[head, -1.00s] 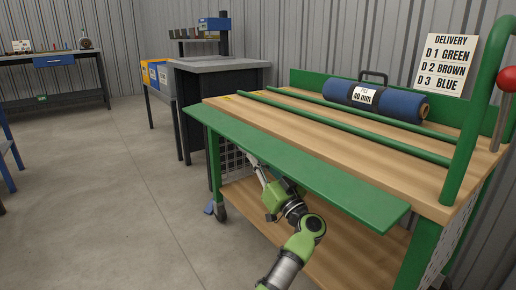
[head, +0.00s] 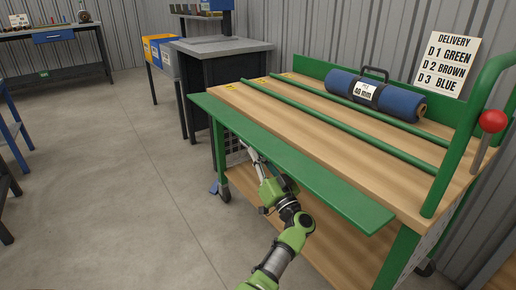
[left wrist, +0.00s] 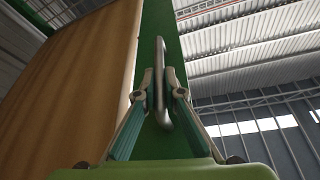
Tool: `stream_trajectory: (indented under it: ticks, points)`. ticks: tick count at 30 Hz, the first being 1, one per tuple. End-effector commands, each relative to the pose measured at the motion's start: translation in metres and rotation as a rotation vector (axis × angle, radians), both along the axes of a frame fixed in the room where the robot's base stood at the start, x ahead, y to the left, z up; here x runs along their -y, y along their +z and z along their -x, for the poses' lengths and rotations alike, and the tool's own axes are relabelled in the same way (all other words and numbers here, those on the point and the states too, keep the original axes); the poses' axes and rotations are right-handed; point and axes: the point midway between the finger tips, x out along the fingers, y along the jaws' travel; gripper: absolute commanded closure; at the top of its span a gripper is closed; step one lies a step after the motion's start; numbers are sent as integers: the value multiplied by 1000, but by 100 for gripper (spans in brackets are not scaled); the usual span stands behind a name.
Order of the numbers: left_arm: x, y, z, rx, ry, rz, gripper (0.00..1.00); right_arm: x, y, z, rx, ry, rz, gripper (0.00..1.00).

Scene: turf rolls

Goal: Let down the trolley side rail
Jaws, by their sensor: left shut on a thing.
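The trolley side rail (head: 290,164) is a long green panel along the near edge of the wooden trolley top (head: 320,130). In the head view it leans outward from the top. My left gripper (head: 253,152) reaches up beneath it from the near side, its fingertips partly hidden under the panel. In the left wrist view, my left gripper (left wrist: 161,88) is shut on a grey metal handle (left wrist: 160,62) on the green panel, one finger on each side of the bar. My right gripper is not in view.
A blue roll (head: 377,94) labelled 40 mm lies on the top behind two green bars (head: 360,124). A red ball knob (head: 493,121) stands at the right end. A lower wooden shelf (head: 305,245) lies below. Open floor (head: 110,180) is at left.

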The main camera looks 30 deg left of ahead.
Motion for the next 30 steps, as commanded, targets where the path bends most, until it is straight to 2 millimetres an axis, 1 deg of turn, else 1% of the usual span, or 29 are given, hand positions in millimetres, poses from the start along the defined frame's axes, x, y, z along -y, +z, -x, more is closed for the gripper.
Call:
stream_trajectory:
  ticks: [1, 8, 9, 11, 18, 21, 23, 25, 30]
  points:
    - [-2, 7, -1, 8, 0, -7, 100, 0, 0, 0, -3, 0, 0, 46]
    - [-1, 6, -1, 7, 0, -7, 100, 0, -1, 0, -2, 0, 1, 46]
    - [-1, 5, -1, 6, 1, -7, 88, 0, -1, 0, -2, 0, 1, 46]
    - [-1, 5, -1, 6, 1, -7, 74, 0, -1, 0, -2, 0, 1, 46]
    - [0, 2, 0, 3, 2, -4, 74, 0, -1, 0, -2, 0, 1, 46]
    - [0, 5, 0, 3, 1, -2, 74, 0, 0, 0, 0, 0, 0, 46]
    - [0, 10, 0, 4, 1, -1, 74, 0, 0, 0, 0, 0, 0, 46]
    - [0, 20, 0, 6, 1, -1, 74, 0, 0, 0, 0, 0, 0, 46]
    - [-1, 56, 0, 11, 2, -2, 74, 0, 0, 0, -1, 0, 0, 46]
